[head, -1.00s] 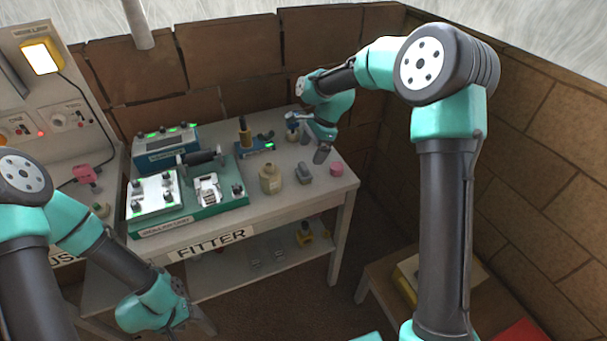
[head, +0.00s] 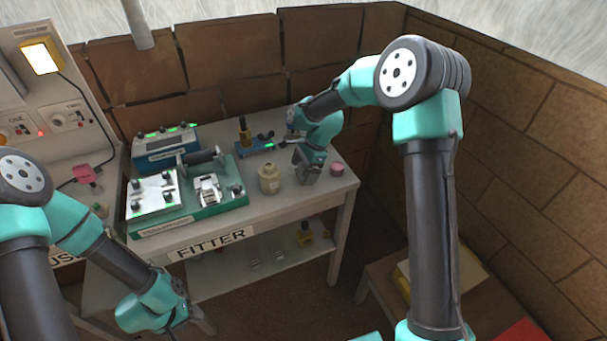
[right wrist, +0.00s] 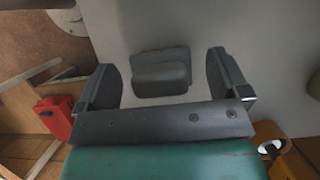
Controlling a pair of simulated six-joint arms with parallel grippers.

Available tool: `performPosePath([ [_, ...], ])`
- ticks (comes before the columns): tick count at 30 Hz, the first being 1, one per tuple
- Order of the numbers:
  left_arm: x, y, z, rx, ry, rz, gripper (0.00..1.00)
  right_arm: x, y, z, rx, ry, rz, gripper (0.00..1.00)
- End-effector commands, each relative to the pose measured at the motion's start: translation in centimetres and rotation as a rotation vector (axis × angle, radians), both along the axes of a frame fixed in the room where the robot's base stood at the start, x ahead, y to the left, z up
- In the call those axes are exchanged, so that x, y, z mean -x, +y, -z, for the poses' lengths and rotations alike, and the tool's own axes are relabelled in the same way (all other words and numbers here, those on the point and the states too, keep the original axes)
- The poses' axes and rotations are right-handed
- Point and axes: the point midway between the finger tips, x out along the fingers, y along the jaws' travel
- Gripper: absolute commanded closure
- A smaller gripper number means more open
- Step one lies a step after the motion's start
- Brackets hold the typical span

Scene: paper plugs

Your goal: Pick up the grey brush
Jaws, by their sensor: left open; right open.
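The grey brush (right wrist: 160,76) lies on the fitter table (right wrist: 205,25) and shows in the right wrist view as a dark grey block with a raised top. My right gripper (right wrist: 165,82) is open, with one finger on each side of the brush and a gap on both sides. In the head view my right gripper (head: 308,172) is over the brush's spot and mostly hides it. My left gripper (head: 198,318) is open and empty, low in front of the table, far from the brush.
A cream bottle (head: 269,179) stands left of my right gripper, and a pink round piece (head: 337,169) sits close on its right. A green-based device (head: 222,199) fills the table's left part. A blue tool (head: 255,147) lies behind.

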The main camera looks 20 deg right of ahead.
Motion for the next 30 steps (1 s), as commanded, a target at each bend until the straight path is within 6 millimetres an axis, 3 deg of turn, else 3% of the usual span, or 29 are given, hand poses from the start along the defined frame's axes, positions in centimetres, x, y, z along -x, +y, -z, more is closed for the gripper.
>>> performPosePath([
  [6, 0.0, 0.0, 0.0, 0.000, 0.000, 0.000, 0.45, 0.0, 0.8, 1.8, 0.000, -0.001, 0.000, 0.06],
  [20, 0.0, 0.0, 0.0, 0.000, 0.000, 0.000, 0.45, 0.0, 0.8, 1.8, 0.000, -0.001, 0.000, 0.06],
  [30, 0.0, 0.0, 0.0, 0.000, 0.000, 0.000, 0.45, 0.0, 0.8, 1.8, 0.000, -0.001, 0.000, 0.38],
])
